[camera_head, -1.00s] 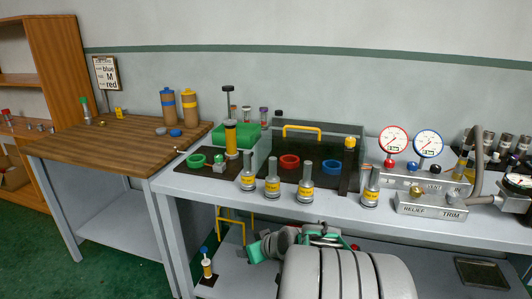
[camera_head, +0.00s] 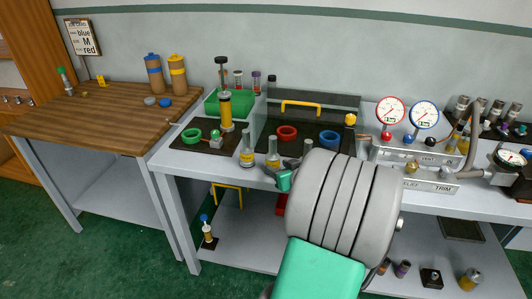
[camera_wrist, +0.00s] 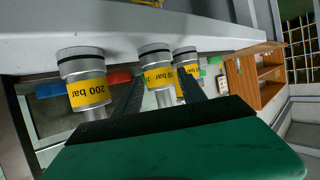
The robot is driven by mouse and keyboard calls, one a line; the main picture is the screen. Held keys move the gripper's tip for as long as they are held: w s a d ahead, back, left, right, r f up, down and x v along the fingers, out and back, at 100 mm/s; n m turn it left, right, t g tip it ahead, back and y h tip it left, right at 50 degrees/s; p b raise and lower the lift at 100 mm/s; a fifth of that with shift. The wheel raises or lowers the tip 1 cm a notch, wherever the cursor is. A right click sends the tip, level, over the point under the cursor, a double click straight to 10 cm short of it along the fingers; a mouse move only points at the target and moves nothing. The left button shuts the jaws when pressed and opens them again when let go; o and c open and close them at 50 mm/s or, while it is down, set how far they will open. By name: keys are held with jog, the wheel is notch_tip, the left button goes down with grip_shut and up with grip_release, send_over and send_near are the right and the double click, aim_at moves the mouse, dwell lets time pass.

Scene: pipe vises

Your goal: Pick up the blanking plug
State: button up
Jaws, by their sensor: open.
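No part is clearly marked as the blanking plug, and I cannot tell which one it is. Silver cylinders with yellow labels stand along the front of the bench; one (camera_head: 247,152) is at the left, another (camera_head: 272,153) to its right, and a third is partly behind my arm. My gripper (camera_head: 284,180) is at the bench's front edge, just below these cylinders in the head view. In the wrist view my open gripper (camera_wrist: 162,88) has dark fingers on either side of a labelled cylinder (camera_wrist: 155,62). A nearer "200 bar" cylinder (camera_wrist: 85,82) is left of the fingers. Nothing is held.
A green bin (camera_head: 228,103), green ring (camera_head: 192,136), red ring (camera_head: 286,132) and blue ring (camera_head: 329,138) are on the bench. The gauge block (camera_head: 405,155) stands to the right. Small parts, including a silver-yellow one (camera_head: 470,278), are on the lower shelf. The wooden table (camera_head: 95,115) has free room.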

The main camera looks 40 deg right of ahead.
aim_at(270, 160)
jog(key=shift+w+d+r, duration=0.15)
jog(key=shift+w+d, duration=0.1)
jog(key=shift+w, duration=0.05)
jog(key=x, duration=0.7)
jog(key=shift+w+d+p, duration=0.15)
jog(key=shift+w+p, duration=0.05)
jog(key=shift+p, duration=0.15)
grip_shut()
